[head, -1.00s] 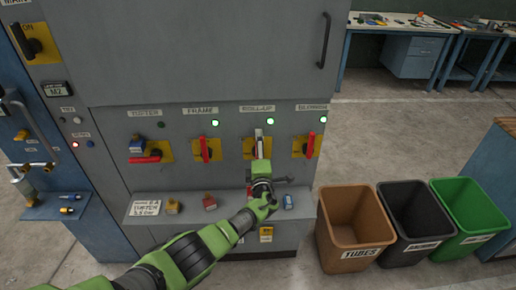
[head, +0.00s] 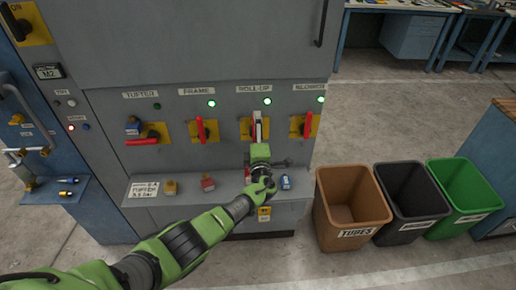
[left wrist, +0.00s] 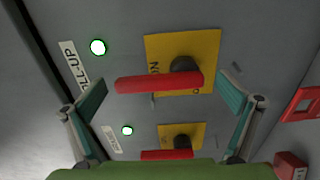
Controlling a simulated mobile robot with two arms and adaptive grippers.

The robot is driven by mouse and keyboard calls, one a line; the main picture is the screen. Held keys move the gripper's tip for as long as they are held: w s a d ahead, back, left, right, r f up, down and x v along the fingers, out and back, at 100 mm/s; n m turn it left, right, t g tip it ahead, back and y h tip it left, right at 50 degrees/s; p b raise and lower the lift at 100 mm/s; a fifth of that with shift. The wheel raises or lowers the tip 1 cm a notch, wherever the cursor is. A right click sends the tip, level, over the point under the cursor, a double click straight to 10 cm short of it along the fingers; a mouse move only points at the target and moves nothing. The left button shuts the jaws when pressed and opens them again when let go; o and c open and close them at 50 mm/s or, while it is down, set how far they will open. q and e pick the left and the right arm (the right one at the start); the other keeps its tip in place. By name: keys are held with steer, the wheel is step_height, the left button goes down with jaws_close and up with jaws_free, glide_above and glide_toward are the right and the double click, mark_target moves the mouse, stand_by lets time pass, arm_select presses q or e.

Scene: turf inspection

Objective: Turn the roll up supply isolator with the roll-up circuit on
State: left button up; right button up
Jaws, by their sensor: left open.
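The roll-up isolator is a red bar handle (left wrist: 150,84) on a yellow plate (left wrist: 165,50) in the left wrist view. In the head view its yellow plate (head: 245,128) is partly covered by my gripper. The handle stands upright on the panel, and the green light (head: 267,101) above it is lit. The light also glows in the left wrist view (left wrist: 98,47). My left gripper (left wrist: 165,86) is open, one finger either side of the handle bar's length. I cannot tell whether a finger touches it. In the head view the gripper (head: 257,132) is in front of the isolator. My right gripper is not in view.
The frame isolator (head: 201,129) and the isolator at the right (head: 302,125) have upright handles and lit green lights. The tufter handle (head: 146,141) lies horizontal, its light dark. Padlocks, including a red one (head: 208,183), sit on the ledge below. Bins (head: 350,232) stand at the right.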

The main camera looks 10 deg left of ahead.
arm_select(q)
steer(key=v, duration=1)
steer(key=shift+s, duration=0.35)
steer(key=shift+r, duration=0.1)
steer(key=s+a+f+n+g+h+b, duration=0.15)
steer(key=s+f+n, duration=0.3)
steer(key=f, duration=0.45)
steer(key=s+a+f+n+g+p, duration=0.1)
steer(key=s+a+f+n+g, duration=0.25)
steer(key=f, duration=0.65)
steer(key=s+a+f+n+g+b, duration=0.1)
steer(key=s+f+n+g, duration=0.1)
steer(key=s+f+n, duration=0.55)
steer(key=s+a+f+n+g+h+b, duration=0.15)
steer(key=s+f+n+g, duration=0.35)
steer(key=s+f+n, duration=0.8)
steer(key=s+a+f+n+g, duration=0.1)
steer(key=s+f+n, duration=0.3)
steer(key=s, duration=0.6)
steer(key=s+f+n+g+h, duration=0.1)
steer(key=s+f+n+g, duration=0.1)
steer(key=s+f+n, duration=0.3)
steer(key=s+a+f+n+g+h+b, duration=0.1)
steer(key=s+f+n, duration=0.4)
steer(key=s+n, duration=0.6)
steer(key=s, duration=0.5)
steer(key=shift+s+a+f, duration=0.2)
steer(key=shift+s+a, duration=0.05)
steer(key=shift+a, duration=0.05)
